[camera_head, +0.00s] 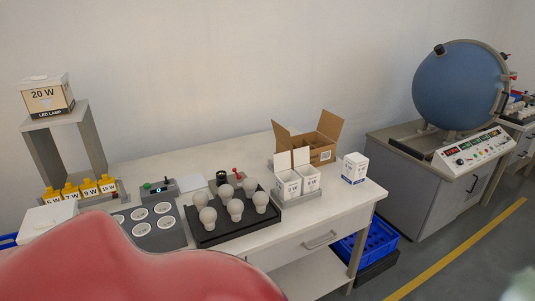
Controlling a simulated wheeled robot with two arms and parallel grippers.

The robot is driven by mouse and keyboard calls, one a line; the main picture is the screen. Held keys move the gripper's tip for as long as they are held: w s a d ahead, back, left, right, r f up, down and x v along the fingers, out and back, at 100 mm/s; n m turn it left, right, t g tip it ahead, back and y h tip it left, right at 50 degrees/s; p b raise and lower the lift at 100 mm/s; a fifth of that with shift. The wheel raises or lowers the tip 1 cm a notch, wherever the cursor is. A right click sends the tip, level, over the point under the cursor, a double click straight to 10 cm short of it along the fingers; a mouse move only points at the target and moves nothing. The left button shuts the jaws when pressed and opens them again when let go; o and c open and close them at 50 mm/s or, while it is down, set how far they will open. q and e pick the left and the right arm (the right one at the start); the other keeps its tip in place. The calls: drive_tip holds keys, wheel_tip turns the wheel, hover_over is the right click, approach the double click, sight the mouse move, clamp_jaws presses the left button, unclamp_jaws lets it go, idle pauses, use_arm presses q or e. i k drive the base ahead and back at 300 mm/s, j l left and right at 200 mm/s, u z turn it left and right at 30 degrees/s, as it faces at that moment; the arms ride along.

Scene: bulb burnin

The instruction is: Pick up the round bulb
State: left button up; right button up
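Several round white bulbs (235,210) stand upright in two rows on a black tray (238,229) in the middle of the workbench. They look alike, with round frosted globes, and I cannot tell which one is the round bulb of the task. Neither of my grippers can be made out in the head view. No bulb is seen held.
A grey block with round white sockets (163,208) is left of the tray. Small white boxes (287,185), an open cardboard box (319,150) and a closed white box (354,168) stand right. A large red shape close up hides the lower left.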

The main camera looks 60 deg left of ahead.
sight(260, 199)
drive_tip(key=i+u, duration=0.15)
drive_tip(key=u, duration=0.35)
drive_tip(key=i+l+u, duration=0.15)
drive_tip(key=u, duration=0.35)
drive_tip(key=i+l+u, duration=0.1)
drive_tip(key=u, duration=1.4)
